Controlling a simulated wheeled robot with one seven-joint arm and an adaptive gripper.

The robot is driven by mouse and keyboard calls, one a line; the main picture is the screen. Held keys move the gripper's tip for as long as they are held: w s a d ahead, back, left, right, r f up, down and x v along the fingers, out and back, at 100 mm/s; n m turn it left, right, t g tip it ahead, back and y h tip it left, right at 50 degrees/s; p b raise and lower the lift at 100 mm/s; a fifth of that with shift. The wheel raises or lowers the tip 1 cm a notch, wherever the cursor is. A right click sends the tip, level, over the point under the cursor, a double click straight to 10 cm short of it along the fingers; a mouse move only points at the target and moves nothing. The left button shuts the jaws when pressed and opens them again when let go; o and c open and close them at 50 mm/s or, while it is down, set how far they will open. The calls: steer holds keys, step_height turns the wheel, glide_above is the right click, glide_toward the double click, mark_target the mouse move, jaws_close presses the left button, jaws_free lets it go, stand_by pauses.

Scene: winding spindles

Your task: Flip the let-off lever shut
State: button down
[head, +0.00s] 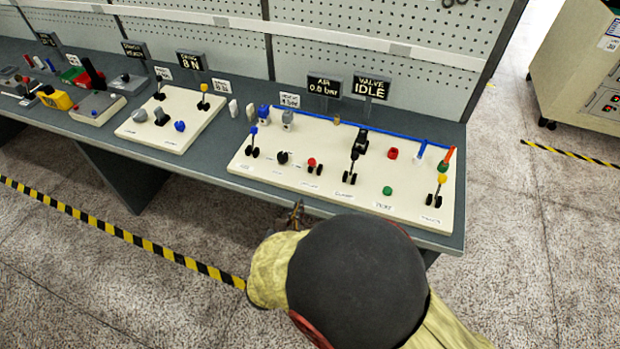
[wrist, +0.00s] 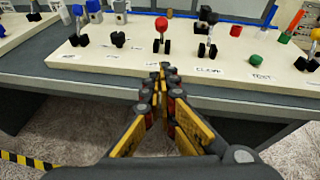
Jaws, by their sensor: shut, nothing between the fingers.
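Several levers stand on the long cream panel (head: 232,166), and their small labels do not let me tell which is the let-off lever. Another yellow-tipped lever (head: 203,92) stands on the smaller cream panel (head: 140,136). My gripper (wrist: 163,68) is shut and empty, in front of the long panel's front edge, below the red-knobbed lever (wrist: 161,26) in the wrist view. It touches no lever.
A black star knob (head: 283,157), a green button (head: 387,190) and a red cap (head: 393,153) share the long panel. Signs (head: 371,87) stand behind it, before a pegboard wall. The grey bench (head: 300,205) edge lies just beyond my gripper. Floor in front is open.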

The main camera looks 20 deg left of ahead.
mark_target(312, 162)
steer(key=b+x, duration=0.2)
steer(key=x, duration=0.8)
steer(key=shift+f, duration=0.1)
steer(key=shift+w+a+r, duration=0.1)
steer(key=shift+w+r, duration=0.2)
steer(key=shift+w, duration=0.3)
steer(key=shift+w+a+r, duration=0.1)
steer(key=shift+w+r, duration=0.25)
steer(key=shift+w, duration=0.2)
steer(key=shift+w+r+b, duration=0.3)
steer(key=shift+w, duration=0.3)
steer(key=shift+r, duration=0.2)
steer(key=shift+w+r+p, duration=0.1)
steer(key=shift+p, duration=0.4)
steer(key=shift+g, duration=0.3)
